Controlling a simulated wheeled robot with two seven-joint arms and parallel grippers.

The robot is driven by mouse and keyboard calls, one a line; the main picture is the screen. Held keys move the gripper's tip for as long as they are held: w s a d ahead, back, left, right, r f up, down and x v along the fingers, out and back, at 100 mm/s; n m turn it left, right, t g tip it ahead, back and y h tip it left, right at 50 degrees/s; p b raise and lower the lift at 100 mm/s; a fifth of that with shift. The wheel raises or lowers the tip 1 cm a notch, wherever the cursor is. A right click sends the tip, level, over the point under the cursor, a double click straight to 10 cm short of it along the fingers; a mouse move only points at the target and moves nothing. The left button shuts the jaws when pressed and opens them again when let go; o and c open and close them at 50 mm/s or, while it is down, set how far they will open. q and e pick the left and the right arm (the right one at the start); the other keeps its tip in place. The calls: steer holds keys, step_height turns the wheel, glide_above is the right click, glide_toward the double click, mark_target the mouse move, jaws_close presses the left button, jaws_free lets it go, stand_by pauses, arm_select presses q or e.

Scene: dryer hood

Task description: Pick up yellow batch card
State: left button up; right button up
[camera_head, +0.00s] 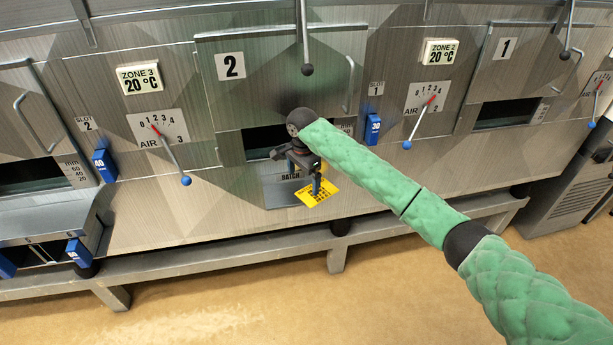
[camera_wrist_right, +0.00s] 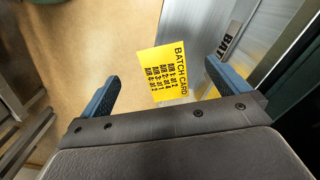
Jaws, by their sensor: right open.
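The yellow batch card (camera_head: 317,192) sits at the lower front of a grey plate marked BATCH (camera_head: 280,192), below the dark slot under door 2. My right gripper (camera_head: 302,174) is at the plate, just above the card, and hides part of the plate. In the right wrist view the batch card (camera_wrist_right: 164,72) shows its printed AIR lines, between and beyond the fingers of my right gripper (camera_wrist_right: 160,85). The jaws are open, with a gap on both sides of the card. My left gripper is not in view.
Door 2 (camera_head: 232,67) has a hanging lever (camera_head: 307,68) above my wrist. Blue-tipped levers (camera_head: 186,180) and blue slot tags (camera_head: 373,128) stick out on both sides. A metal rail (camera_head: 230,250) runs below, above open tan floor (camera_head: 230,310).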

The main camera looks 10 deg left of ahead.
mark_target(303, 200)
steer(key=shift+f+p, duration=0.4)
steer(key=shift+f, duration=0.55)
step_height(303, 200, down, 4)
steer(key=shift+f+p, duration=0.2)
steer(key=shift+p, duration=0.5)
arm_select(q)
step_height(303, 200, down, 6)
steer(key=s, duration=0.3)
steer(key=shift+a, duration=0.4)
arm_select(e)
steer(key=shift+f, duration=0.75)
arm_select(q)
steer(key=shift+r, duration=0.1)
arm_select(e)
steer(key=c, duration=1)
